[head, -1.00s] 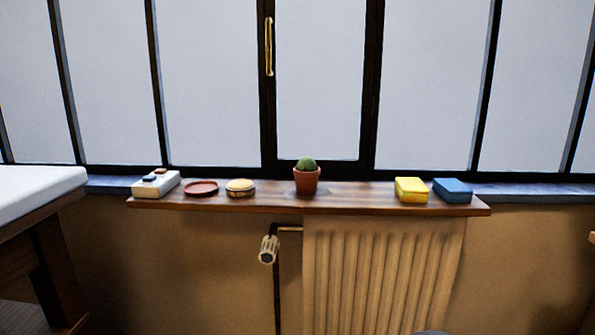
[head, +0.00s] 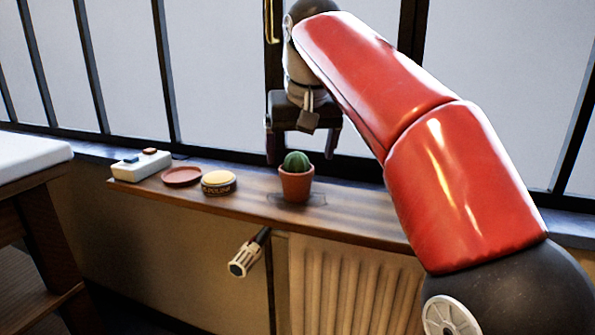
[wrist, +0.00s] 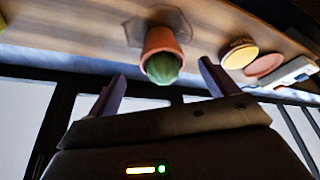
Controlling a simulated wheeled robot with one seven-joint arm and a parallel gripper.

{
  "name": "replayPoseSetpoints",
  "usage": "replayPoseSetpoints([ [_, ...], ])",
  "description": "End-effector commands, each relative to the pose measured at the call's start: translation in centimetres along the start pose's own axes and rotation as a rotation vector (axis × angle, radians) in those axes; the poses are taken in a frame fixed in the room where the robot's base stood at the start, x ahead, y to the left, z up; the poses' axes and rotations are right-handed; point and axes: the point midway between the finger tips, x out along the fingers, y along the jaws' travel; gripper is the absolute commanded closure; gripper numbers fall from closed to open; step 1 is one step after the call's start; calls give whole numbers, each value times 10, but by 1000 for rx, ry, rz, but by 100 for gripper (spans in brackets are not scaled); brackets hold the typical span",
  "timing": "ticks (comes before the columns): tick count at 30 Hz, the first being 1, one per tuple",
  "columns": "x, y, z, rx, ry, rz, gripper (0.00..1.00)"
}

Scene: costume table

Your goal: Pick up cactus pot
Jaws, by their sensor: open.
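The cactus pot (head: 296,184) is a small terracotta pot with a round green cactus, standing upright on the wooden shelf. It also shows in the wrist view (wrist: 160,46), beyond and roughly between my fingers. My gripper (head: 304,150) is open and empty, just above and behind the pot in the head view, fingers pointing down. In the wrist view my gripper (wrist: 160,82) has its two fingers apart, one to each side of the cactus. I see no contact with the pot.
The wooden shelf (head: 240,205) also holds a round yellow tin (head: 218,183), a red-brown saucer (head: 182,176) and a white box with buttons (head: 141,166), all left of the pot. The window stands behind. My arm hides the shelf's right part.

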Motion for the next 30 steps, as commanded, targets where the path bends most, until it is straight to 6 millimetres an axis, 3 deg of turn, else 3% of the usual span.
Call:
replayPoseSetpoints([
  [12, 35, -2, -4, 0, -1, -5, 14],
  [21, 76, -2, -3, 0, 0, -5, 14],
  [28, 77, -2, -4, 0, 1, -5, 14],
  [30, 77, -2, -4, 0, 1, -5, 24],
])
